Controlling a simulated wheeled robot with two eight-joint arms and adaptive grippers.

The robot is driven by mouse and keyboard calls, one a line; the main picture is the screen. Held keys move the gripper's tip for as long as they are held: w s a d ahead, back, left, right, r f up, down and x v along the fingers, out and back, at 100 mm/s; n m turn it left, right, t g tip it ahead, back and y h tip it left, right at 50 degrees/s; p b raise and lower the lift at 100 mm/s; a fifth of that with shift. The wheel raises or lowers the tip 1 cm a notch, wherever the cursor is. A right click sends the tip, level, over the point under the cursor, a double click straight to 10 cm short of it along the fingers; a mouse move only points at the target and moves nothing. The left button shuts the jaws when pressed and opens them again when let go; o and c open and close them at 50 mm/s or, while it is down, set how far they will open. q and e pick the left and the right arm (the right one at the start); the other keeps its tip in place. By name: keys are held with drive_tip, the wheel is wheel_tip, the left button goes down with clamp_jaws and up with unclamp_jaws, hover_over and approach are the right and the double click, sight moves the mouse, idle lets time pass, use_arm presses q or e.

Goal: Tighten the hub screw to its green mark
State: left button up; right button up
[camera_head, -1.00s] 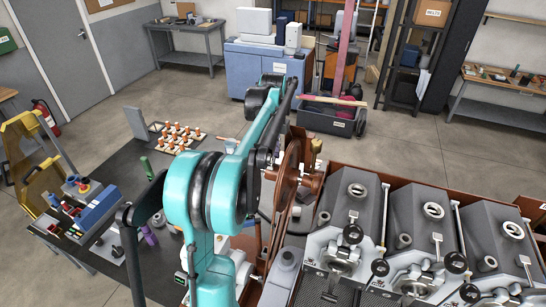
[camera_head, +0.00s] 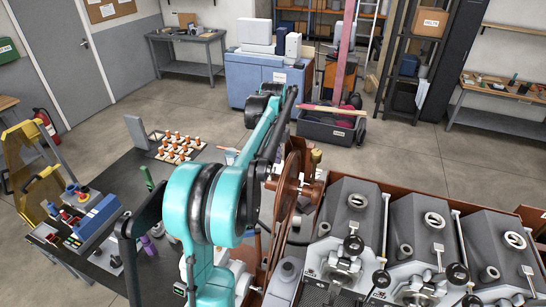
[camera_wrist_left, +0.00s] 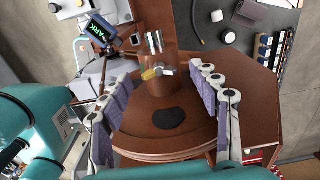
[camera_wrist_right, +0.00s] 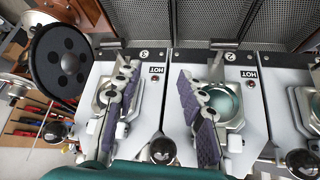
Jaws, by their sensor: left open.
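The brown round hub part (camera_head: 288,190) stands on edge at the centre of the head view, beside the roasters. In the left wrist view its brown face (camera_wrist_left: 165,115) fills the middle, with a dark oval patch low on it. A silver cylinder (camera_wrist_left: 154,42) and a small yellow-and-silver piece (camera_wrist_left: 157,72) sit near its top; I cannot tell which is the hub screw. No green mark is clear on it. My left gripper (camera_wrist_left: 160,108) is open, its purple-padded fingers apart on either side of the hub face. My right gripper (camera_wrist_right: 160,100) is open and empty above the roaster fronts.
A dark screen with green lettering (camera_wrist_left: 103,32) is left of the hub. Grey roasters (camera_head: 425,225) marked HOT crowd the right. A round black disc (camera_wrist_right: 62,62) lies left of my right gripper. A board of orange-topped pieces (camera_head: 177,147) stands on the dark bench.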

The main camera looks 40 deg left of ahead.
use_arm(q)
wheel_tip(320, 180, up, 12)
drive_tip(key=shift+f, duration=0.2)
idle(0.6)
